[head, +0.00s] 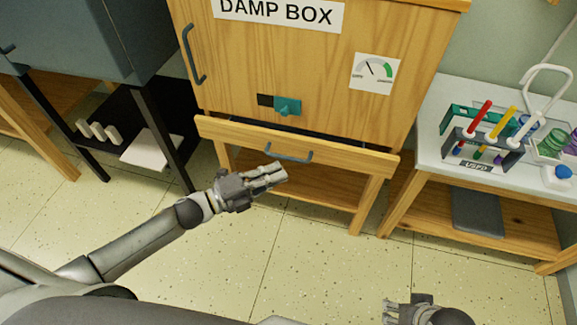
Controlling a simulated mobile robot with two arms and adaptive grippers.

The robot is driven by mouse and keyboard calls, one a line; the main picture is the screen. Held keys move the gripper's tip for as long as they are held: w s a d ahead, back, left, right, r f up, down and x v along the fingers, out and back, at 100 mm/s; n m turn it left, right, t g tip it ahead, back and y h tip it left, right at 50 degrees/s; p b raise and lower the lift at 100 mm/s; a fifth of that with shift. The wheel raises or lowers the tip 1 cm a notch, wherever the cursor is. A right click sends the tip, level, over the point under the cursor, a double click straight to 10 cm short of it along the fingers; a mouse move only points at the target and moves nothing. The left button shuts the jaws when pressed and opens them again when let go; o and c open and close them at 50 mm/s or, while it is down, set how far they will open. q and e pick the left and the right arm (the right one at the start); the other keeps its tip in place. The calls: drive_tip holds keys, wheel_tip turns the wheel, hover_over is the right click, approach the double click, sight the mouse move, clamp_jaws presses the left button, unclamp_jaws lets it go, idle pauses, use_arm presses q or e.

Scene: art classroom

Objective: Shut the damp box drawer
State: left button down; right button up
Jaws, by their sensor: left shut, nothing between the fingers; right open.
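The damp box (235,75) is a wooden cabinet with a "DAMP BOX" label, a dial and a teal latch, at the top centre of the head view. Its drawer (225,132) below the door is pulled out a little, with a dark gap showing behind the front's top edge. A grey handle (289,153) is on the drawer front. My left gripper (284,174) is shut and empty, just in front of and below the handle in the picture; I cannot tell whether it touches the drawer. My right gripper (390,306) is open at the bottom edge, away from the drawer and partly cut off.
A side table (430,150) at the right holds a rack of coloured tools (485,140) and jars. A dark cabinet on a black stand (150,115) is at the left. The speckled floor in front of the damp box is clear apart from my arms.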

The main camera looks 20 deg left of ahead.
use_arm(q)
drive_tip(key=c, duration=2.2)
unclamp_jaws()
drive_tip(key=v, duration=0.3)
drive_tip(key=shift+s+a, duration=0.1)
drive_tip(key=shift+o, duration=3.4)
drive_tip(key=d+t, duration=0.1)
drive_tip(key=n+t+y, duration=0.1)
drive_tip(key=t, duration=0.1)
drive_tip(key=shift+w+d+f+n+b, duration=0.25)
drive_tip(key=shift+w+d+n+b, duration=0.05)
drive_tip(key=shift+d, duration=0.1)
drive_tip(key=n+t+y+b, duration=0.2)
drive_tip(key=n+t+y, duration=0.2)
drive_tip(key=n+y, duration=0.55)
approach(287, 158)
drive_tip(key=w, duration=0.3)
drive_tip(key=w+r+m+y+b, duration=0.1)
drive_tip(key=w, duration=0.3)
drive_tip(key=w+d+m+y, duration=0.1)
drive_tip(key=w, duration=0.2)
drive_tip(key=shift+w+r, duration=0.15)
use_arm(e)
drive_tip(key=r, duration=0.1)
drive_tip(key=r+t, duration=0.1)
drive_tip(key=r, duration=0.1)
drive_tip(key=shift+w+a, duration=0.25)
drive_tip(key=shift+w, duration=0.05)
